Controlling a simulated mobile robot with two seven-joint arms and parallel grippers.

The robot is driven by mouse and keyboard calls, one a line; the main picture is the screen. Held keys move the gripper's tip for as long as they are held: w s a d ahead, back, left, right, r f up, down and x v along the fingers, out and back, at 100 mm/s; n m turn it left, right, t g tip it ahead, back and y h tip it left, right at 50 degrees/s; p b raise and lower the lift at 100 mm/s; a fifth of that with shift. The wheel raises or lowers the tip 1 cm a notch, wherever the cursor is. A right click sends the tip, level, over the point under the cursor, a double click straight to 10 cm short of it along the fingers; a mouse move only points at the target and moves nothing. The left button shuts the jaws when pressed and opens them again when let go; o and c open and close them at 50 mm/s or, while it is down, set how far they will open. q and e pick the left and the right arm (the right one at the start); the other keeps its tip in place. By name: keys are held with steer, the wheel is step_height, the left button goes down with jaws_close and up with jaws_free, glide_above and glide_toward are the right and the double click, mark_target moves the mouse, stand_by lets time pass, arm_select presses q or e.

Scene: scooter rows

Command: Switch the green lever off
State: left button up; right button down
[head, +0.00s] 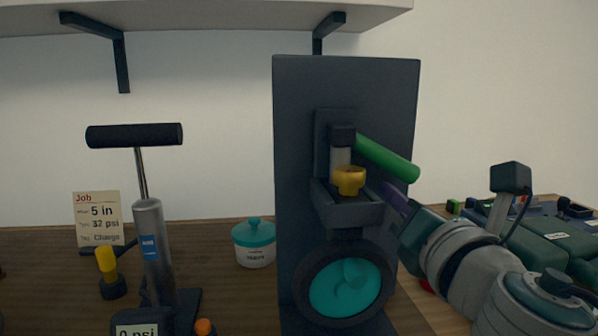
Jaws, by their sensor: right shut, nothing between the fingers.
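The green lever (388,158) is a thick green bar on a dark upright panel (300,95). It runs from a dark block (342,135) down to the right, past the panel's right edge. My right gripper (393,196) comes in from the lower right, just below the lever. Its fingers are shut and empty, partly hidden by the gripper body; I cannot tell whether they touch the lever. My left gripper is not in view.
A yellow knob (348,180) and a teal-centred wheel (345,288) sit below the lever's block. A black-handled pump (150,235), a job card (98,218) and a teal-lidded pot (254,243) stand left. A shelf (200,15) hangs above.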

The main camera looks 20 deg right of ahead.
steer(key=shift+d+r, duration=0.2)
steer(key=shift+r, duration=0.15)
steer(key=shift+d+r+n+p, duration=0.2)
steer(key=shift+r+n+p, duration=0.05)
steer(key=shift+n+p, duration=0.2)
steer(key=shift+d+r, duration=0.1)
steer(key=shift+r, duration=0.05)
steer(key=shift+s+d+r+n+p, duration=0.15)
steer(key=shift+d+r+n+p, duration=0.25)
steer(key=shift+r+n+p, duration=0.5)
step_height(320, 180, up, 8)
steer(key=f+n+y+p, duration=0.1)
steer(key=n+p, duration=0.8)
steer(key=p, duration=0.2)
glide_above(403, 170)
steer(key=v, duration=0.2)
steer(key=shift+d+r, duration=0.25)
steer(key=shift+d, duration=0.3)
